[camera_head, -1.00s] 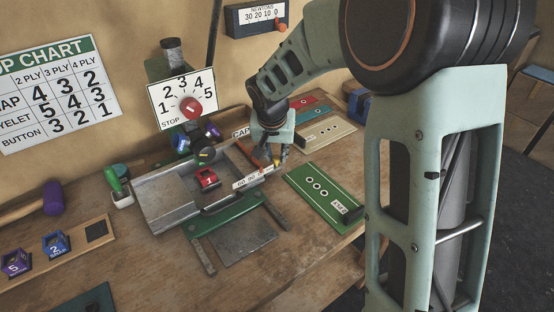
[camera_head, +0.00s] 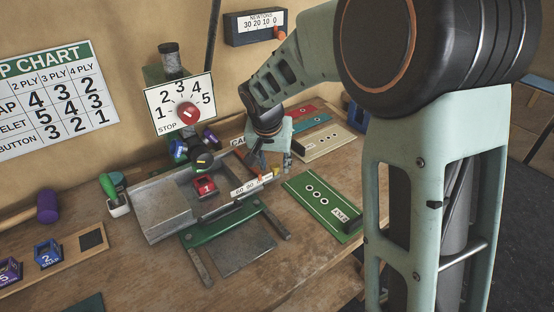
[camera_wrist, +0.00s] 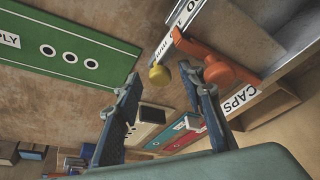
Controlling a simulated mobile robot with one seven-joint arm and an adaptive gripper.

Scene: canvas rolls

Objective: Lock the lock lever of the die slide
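The die slide (camera_head: 165,212) is a grey metal tray on the bench, with a red block marked 1 (camera_head: 204,187) in it. A white marked strip (camera_head: 245,188) runs along its right side. In the wrist view the strip (camera_wrist: 178,33) ends near a small yellow knob (camera_wrist: 159,76), and an orange lever (camera_wrist: 230,70) lies beside it; I take this for the lock lever. My gripper (camera_head: 268,163) hangs over that end of the slide, pointing down. In the wrist view its fingers (camera_wrist: 158,78) are apart and empty. The knob shows between the tips; I cannot tell its depth.
A green panel with three circles (camera_head: 322,207) lies right of the slide, with cream, blue and red panels behind. A CAPS-labelled bin (camera_wrist: 262,108) is close to the right finger in the wrist view. The press with its numbered dial (camera_head: 180,103) stands behind the slide.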

